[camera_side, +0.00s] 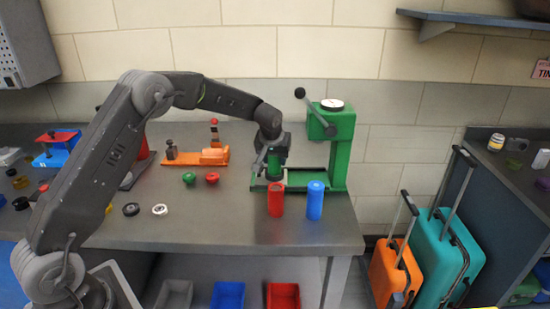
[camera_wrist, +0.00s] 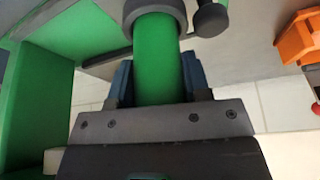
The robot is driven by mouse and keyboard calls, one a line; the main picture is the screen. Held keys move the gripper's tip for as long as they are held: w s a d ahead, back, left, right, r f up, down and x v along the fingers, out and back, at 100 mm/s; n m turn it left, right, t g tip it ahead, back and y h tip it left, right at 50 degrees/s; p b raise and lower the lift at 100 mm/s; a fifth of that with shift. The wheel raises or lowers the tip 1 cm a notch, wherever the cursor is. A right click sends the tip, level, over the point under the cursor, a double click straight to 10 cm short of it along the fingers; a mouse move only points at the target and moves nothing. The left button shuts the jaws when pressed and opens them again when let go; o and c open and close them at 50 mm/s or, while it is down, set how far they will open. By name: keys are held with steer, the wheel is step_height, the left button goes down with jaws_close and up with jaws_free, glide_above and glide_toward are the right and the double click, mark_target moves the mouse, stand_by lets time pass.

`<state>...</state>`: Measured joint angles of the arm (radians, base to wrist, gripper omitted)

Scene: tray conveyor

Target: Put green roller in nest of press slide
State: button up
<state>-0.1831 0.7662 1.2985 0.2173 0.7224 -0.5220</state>
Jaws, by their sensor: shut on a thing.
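The green roller (camera_wrist: 157,65) is between the blue-padded fingers of my gripper (camera_wrist: 158,80) in the wrist view, and the gripper is shut on it. In the side view my gripper (camera_side: 272,166) is pointing down over the left part of the green press slide (camera_side: 293,187). A dark grey ring (camera_wrist: 138,29), which looks like the nest, surrounds the roller's far end in the wrist view. I cannot tell how deep the roller sits in it. The green press (camera_side: 340,152) stands just right of the gripper, with its dark lever (camera_side: 315,108) raised to the left.
A red roller (camera_side: 276,199) and a blue roller (camera_side: 315,200) stand upright at the bench front, close to the slide. An orange fixture (camera_side: 205,157) and green (camera_side: 189,178) and red (camera_side: 212,177) knobs lie left of the gripper. The bench front between the rings and red roller is clear.

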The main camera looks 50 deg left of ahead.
steer(key=shift+f, duration=0.1)
steer(key=o, duration=1)
steer(key=shift+f, duration=0.1)
steer(key=shift+o, duration=0.2)
